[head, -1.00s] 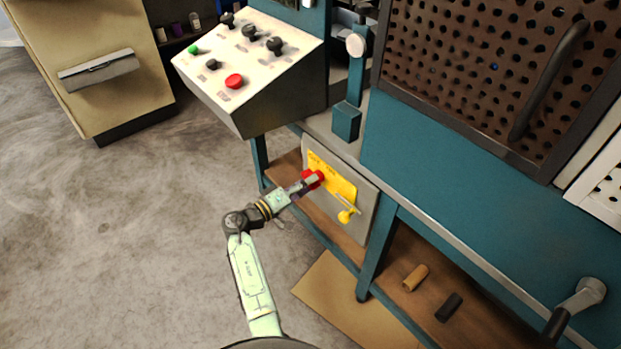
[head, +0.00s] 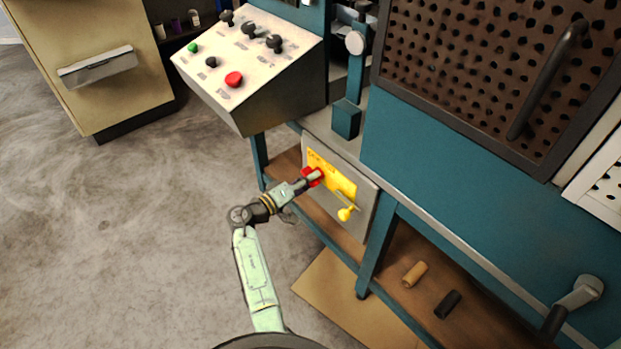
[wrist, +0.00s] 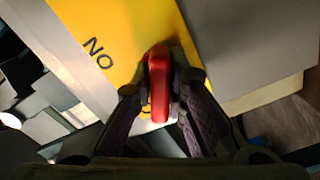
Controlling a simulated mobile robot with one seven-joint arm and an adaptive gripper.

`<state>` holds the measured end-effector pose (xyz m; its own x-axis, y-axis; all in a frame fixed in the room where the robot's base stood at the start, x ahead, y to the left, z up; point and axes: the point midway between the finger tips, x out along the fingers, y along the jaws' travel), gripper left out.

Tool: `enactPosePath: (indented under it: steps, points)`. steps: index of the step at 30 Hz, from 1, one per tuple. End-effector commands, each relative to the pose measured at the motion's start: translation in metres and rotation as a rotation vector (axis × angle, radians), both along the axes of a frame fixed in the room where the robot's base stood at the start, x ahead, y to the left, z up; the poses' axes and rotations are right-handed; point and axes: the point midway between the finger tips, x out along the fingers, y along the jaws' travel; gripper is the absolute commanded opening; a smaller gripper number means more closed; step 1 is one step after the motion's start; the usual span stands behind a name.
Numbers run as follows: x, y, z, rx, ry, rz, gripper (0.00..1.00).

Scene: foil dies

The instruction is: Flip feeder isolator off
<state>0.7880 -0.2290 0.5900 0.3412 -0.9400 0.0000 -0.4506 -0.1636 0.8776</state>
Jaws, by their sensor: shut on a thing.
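The feeder isolator is a grey box (head: 366,222) with a yellow plate (head: 334,177), mounted low on the teal bench frame. Its red handle (head: 307,176) is at the plate's left side in the head view. In the wrist view the red handle (wrist: 159,85) stands between the fingers of my gripper (wrist: 161,92), which is shut on it. The yellow plate (wrist: 115,30) bears dark letters that read "NO" from this side. My gripper (head: 308,181) reaches the box from the left. The handle's base is partly hidden by the fingers.
A sloped control panel (head: 255,85) with a red button stands above left. Two small cylinders, one tan (head: 415,273) and one dark (head: 448,304), lie on the lower wooden shelf. The floor (head: 130,220) at left is clear.

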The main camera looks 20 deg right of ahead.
Motion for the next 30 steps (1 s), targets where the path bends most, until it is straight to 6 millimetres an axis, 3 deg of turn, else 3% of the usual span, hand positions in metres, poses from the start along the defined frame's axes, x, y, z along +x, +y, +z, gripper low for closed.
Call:
enactPosePath:
  steps: [14, 30]
  points:
    - [-0.0001, 0.0003, 0.0000, -0.013, 0.035, 0.000, 0.00]
    - [-0.0002, 0.0004, 0.0008, -0.127, 0.350, 0.000, 0.00]
